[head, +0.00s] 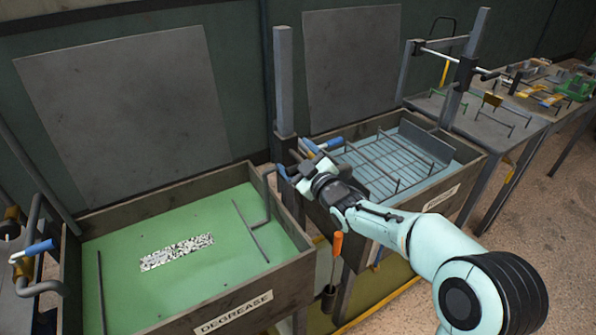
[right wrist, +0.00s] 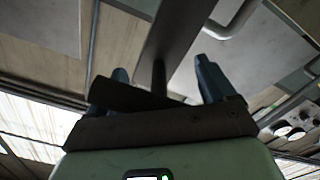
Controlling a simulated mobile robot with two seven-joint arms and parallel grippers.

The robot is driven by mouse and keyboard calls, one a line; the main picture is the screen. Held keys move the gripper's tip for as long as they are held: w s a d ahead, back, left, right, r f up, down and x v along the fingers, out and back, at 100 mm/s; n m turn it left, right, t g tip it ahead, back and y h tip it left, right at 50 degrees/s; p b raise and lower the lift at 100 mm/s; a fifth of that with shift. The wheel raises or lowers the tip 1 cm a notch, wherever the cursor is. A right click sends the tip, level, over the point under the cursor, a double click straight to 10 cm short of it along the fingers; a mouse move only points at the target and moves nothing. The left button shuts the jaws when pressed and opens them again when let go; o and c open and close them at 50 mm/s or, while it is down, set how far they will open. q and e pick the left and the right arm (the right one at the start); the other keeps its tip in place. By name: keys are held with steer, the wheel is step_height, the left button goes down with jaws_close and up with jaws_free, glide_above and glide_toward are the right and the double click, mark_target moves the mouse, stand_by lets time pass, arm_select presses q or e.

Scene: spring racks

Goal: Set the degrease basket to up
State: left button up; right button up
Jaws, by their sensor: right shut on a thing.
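The degrease tank (head: 232,303), labelled DEGREASE, stands at left with flat green liquid (head: 125,225). Dark rods (head: 250,232) and a bent hanger (head: 267,200) show at its right side; the rest of the basket is hidden, so I cannot tell its exact height. My right gripper (head: 291,171) is at the grey post (head: 284,80) behind the tank's right corner. In the right wrist view its blue fingers (right wrist: 168,85) stand apart around a dark bar (right wrist: 130,95), beside a grey upright. It is shut on this bar. My left gripper is out of view.
A second tank with a wire basket (head: 385,165) stands to the right, with a blue handle (head: 322,146) close to my right gripper. An orange-handled tool (head: 337,245) hangs between the tanks. Another blue handle (head: 38,247) is at far left. Tables with racks (head: 500,110) stand at right.

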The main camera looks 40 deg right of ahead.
step_height(320, 180, up, 10)
steer(key=p, duration=0.3)
steer(key=shift+f+p, duration=0.15)
steer(key=shift+p, duration=0.15)
steer(key=shift+a, duration=0.1)
steer(key=o, duration=1.3)
steer(key=shift+o, duration=0.2)
steer(key=shift+s, duration=0.25)
steer(key=s+a+b, duration=0.1)
steer(key=s, duration=1.1)
steer(key=shift+s+f, duration=0.25)
steer(key=shift+s, duration=0.15)
